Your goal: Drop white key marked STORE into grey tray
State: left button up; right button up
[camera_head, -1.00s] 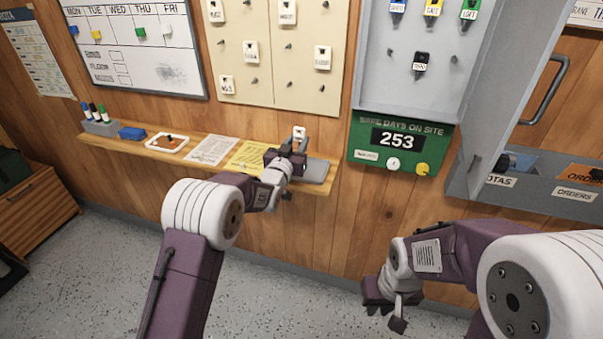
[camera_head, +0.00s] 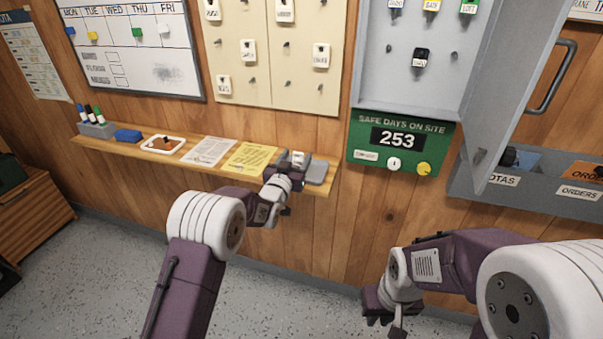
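My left gripper (camera_head: 291,165) is over the right end of the wooden shelf, shut on a small white key tag (camera_head: 298,158). Its lettering is too small to read. The grey tray (camera_head: 318,172) lies at the shelf's right end, just right of and partly behind the gripper. The tag appears just above or at the tray's left part; I cannot tell whether it touches. My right gripper (camera_head: 383,306) hangs low at the right, away from the shelf, and its finger gap is unclear.
The shelf also bears a yellow sheet (camera_head: 251,157), a white sheet (camera_head: 209,151), a white-rimmed dish (camera_head: 163,144), a blue block (camera_head: 129,135) and markers. Above is a cream board (camera_head: 270,70) with several white tags. An open grey key cabinet (camera_head: 425,80) is at the right.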

pick_arm(q)
jog(key=b+v, duration=0.5)
jog(key=v, duration=0.4)
